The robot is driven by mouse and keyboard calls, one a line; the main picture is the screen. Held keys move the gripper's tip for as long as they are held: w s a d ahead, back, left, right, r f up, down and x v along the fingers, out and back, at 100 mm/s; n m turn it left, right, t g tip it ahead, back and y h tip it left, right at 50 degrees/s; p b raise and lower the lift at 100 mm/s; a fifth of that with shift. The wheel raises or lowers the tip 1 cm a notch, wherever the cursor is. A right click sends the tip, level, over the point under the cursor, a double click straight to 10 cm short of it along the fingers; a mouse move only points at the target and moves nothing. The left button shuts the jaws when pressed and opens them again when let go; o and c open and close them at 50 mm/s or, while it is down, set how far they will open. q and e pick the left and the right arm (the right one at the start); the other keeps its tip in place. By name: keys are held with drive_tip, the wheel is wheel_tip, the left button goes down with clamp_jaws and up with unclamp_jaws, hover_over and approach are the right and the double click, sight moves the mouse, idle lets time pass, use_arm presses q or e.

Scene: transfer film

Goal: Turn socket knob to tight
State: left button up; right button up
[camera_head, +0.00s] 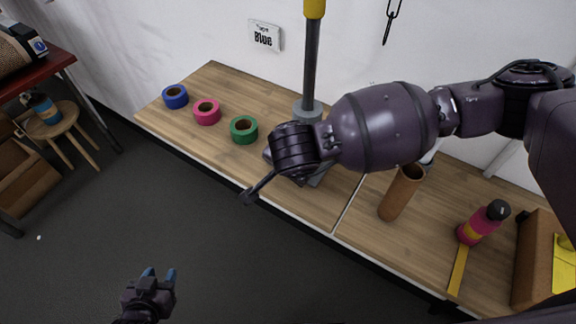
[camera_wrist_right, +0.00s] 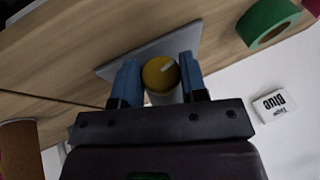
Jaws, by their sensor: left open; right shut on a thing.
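The socket knob (camera_wrist_right: 157,75) shows in the right wrist view as a round yellow top with a short white mark pointing up and to the right. It sits above a grey plate (camera_wrist_right: 118,68) on the wooden bench. My right gripper (camera_wrist_right: 158,72) is shut on the knob, one blue finger on each side. In the head view my right arm and hand hide the knob. My left gripper (camera_head: 158,276) is open and empty, low over the dark floor and away from the bench.
On the bench (camera_head: 285,183) are blue (camera_head: 175,105), pink (camera_head: 199,115) and green (camera_head: 236,135) tape rolls, a dark pole (camera_head: 311,65), a brown tube (camera_head: 394,200) and a pink bottle (camera_head: 477,228). A sign reading Blue (camera_head: 264,36) hangs on the wall.

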idle(0.4)
drive_tip(key=o, duration=0.9)
drive_tip(key=shift+r, duration=0.1)
drive_tip(key=v, duration=1)
drive_tip(key=shift+s+d+r, duration=0.2)
drive_tip(key=shift+s, duration=0.2)
